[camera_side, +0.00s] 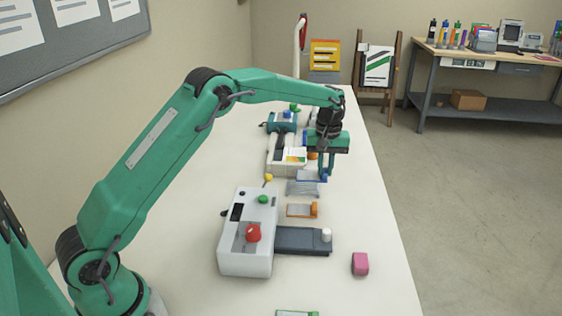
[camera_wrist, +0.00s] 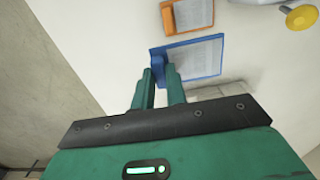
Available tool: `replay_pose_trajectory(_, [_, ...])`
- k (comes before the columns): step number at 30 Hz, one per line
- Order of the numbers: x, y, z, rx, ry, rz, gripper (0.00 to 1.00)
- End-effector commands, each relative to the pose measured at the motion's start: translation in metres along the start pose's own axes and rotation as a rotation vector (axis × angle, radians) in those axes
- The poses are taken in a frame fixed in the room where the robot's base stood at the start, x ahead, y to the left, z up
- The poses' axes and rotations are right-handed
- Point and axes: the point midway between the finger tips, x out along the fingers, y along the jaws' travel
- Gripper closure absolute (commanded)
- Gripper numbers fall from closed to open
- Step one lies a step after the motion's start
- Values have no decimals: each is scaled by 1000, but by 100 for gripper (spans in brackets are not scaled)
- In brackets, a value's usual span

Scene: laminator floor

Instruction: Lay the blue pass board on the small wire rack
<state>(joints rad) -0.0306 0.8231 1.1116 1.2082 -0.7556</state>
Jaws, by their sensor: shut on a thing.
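The blue pass board (camera_wrist: 193,58) is a flat pale sheet with a blue border and a raised blue tab (camera_wrist: 157,60) at one end. My gripper (camera_wrist: 159,80) is shut on that tab in the wrist view. In the side view the board (camera_side: 307,175) lies roughly level, left of my gripper (camera_side: 325,172). The small wire rack (camera_side: 303,188) shows just below and in front of the board. I cannot tell whether the board touches it. My fingers hide part of the tab.
An orange-tabbed board (camera_side: 301,210) lies nearer the camera. A white and teal machine (camera_side: 286,160) stands behind. The table's right side is mostly clear.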

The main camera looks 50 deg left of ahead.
Motion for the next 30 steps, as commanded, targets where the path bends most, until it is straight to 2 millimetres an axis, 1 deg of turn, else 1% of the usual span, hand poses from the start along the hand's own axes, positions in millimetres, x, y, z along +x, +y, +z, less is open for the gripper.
replay_pose_trajectory(1, [6,-4,-9,-2,0,0,100])
replay_pose_trajectory(6, [22,-13,-34,-3,0,0,100])
replay_pose_trajectory(12, [36,-21,-55,-1,1,1,100])
replay_pose_trajectory(16, [39,-23,-60,1,1,1,100])
replay_pose_trajectory(23, [41,-23,-60,1,0,0,100])
replay_pose_trajectory(26, [48,-23,-60,1,-1,-1,100])
replay_pose_trajectory(30, [65,-24,-60,1,-2,-2,100])
